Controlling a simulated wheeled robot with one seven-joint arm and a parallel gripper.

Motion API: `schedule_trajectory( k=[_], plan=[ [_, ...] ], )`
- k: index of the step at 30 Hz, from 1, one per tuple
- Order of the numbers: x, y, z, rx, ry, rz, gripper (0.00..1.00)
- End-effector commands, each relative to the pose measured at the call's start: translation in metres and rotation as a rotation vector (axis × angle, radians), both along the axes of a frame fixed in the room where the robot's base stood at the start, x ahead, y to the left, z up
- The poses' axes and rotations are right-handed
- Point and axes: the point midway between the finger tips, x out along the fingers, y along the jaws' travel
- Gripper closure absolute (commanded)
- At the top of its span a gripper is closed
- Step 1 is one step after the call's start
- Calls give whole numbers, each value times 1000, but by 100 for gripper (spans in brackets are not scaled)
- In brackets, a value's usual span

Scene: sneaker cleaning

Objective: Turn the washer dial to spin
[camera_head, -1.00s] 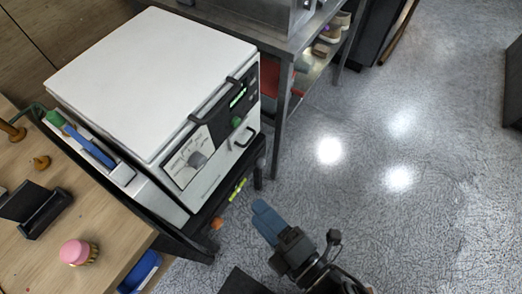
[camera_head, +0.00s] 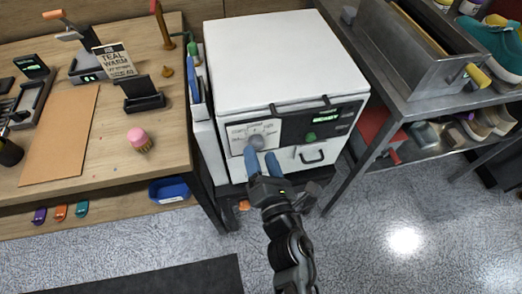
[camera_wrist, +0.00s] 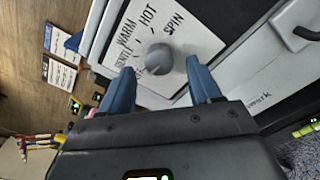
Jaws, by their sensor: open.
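The white washer (camera_head: 285,62) stands between the wooden bench and the metal shelf. Its grey round dial (camera_head: 257,142) is on the left of the front panel. In the wrist view the dial (camera_wrist: 159,59) sits on a white label plate (camera_wrist: 188,38) with GENTLE, WARM, HOT and SPIN printed around it. I cannot tell which word it points to. My gripper (camera_head: 261,160) is in front of the dial, with its blue fingers open. In the wrist view the fingertips (camera_wrist: 160,66) lie on either side of the dial; I cannot tell whether they touch it.
A green button (camera_head: 310,137), a lit display (camera_head: 326,117) and a drawer handle (camera_head: 312,156) are right of the dial. The wooden bench (camera_head: 60,155) is at left, the metal shelf (camera_head: 425,105) at right. The floor in front is open.

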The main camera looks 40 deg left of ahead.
Motion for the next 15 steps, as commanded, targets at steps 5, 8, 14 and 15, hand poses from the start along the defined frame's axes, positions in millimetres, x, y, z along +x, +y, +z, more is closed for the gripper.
schedule_trajectory(
  k=[5,8,14,15],
  plan=[
    [12,15,0,1,0,-1,37],
    [15,19,-1,-1,0,-1,37],
    [16,20,0,1,1,-1,37],
    [16,20,0,1,1,-1,37]
  ],
)
